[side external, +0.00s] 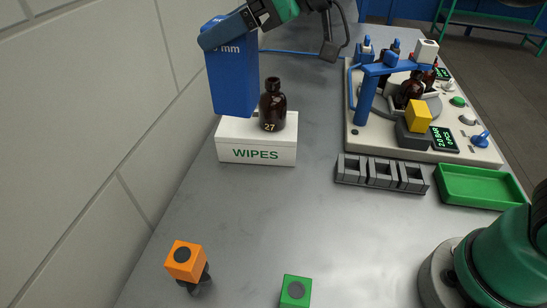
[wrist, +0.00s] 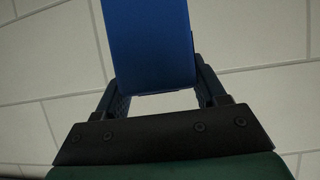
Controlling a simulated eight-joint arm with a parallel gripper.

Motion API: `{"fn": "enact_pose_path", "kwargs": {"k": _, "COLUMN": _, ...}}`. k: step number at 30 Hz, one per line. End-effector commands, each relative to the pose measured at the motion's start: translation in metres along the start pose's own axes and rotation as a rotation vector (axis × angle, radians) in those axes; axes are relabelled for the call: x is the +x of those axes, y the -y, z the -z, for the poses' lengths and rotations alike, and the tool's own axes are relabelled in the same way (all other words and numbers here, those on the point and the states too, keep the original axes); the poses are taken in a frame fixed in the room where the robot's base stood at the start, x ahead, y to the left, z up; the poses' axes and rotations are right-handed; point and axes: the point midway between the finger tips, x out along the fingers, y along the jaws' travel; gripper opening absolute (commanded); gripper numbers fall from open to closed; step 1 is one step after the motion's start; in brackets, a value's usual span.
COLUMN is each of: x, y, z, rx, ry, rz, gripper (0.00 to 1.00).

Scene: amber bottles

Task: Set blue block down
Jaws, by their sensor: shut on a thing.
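The blue block (side external: 232,80) is a tall box with white "mm" lettering near its top. My gripper (wrist: 163,88) is shut on the blue block, which also shows between the two fingers in the wrist view (wrist: 150,45). In the side view the block hangs upright from my gripper at its top end, at the upper left. Its lower end overlaps the white WIPES box (side external: 256,154) in the picture, beside a brown bottle marked 27 (side external: 273,108). I cannot tell whether the block touches the box.
The bottle stands on the WIPES box. A machine with bottles and a yellow block (side external: 418,115) is at the right, near a grey rack (side external: 381,173) and a green tray (side external: 480,186). Orange (side external: 185,260) and green (side external: 296,291) blocks are in front. The middle of the table is clear.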

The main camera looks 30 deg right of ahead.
Motion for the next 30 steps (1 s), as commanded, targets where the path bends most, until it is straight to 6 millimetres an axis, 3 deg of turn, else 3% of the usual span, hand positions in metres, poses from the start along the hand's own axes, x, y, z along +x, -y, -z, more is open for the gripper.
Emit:
{"fn": "enact_pose_path", "kwargs": {"k": 1, "x": -0.012, "y": -0.019, "z": -0.007, "rx": 0.014, "ry": -0.001, "rz": -0.020, "gripper": 0.00}}
{"fn": "enact_pose_path", "kwargs": {"k": 3, "x": -0.030, "y": -0.040, "z": -0.016, "rx": 0.018, "ry": -0.002, "rz": -0.026, "gripper": 0.00}}
{"fn": "enact_pose_path", "kwargs": {"k": 9, "x": -0.089, "y": -0.080, "z": -0.035, "rx": 0.012, "ry": -0.002, "rz": -0.017, "gripper": 0.00}}
{"fn": "enact_pose_path", "kwargs": {"k": 18, "x": -0.166, "y": -0.099, "z": -0.043, "rx": -0.012, "ry": -0.002, "rz": 0.019, "gripper": 0.00}}
{"fn": "enact_pose_path", "kwargs": {"k": 23, "x": -0.180, "y": -0.100, "z": -0.046, "rx": -0.017, "ry": -0.001, "rz": 0.029, "gripper": 0.00}}
{"fn": "enact_pose_path", "kwargs": {"k": 30, "x": -0.160, "y": -0.099, "z": -0.086, "rx": -0.020, "ry": 0.000, "rz": 0.033, "gripper": 0.00}}
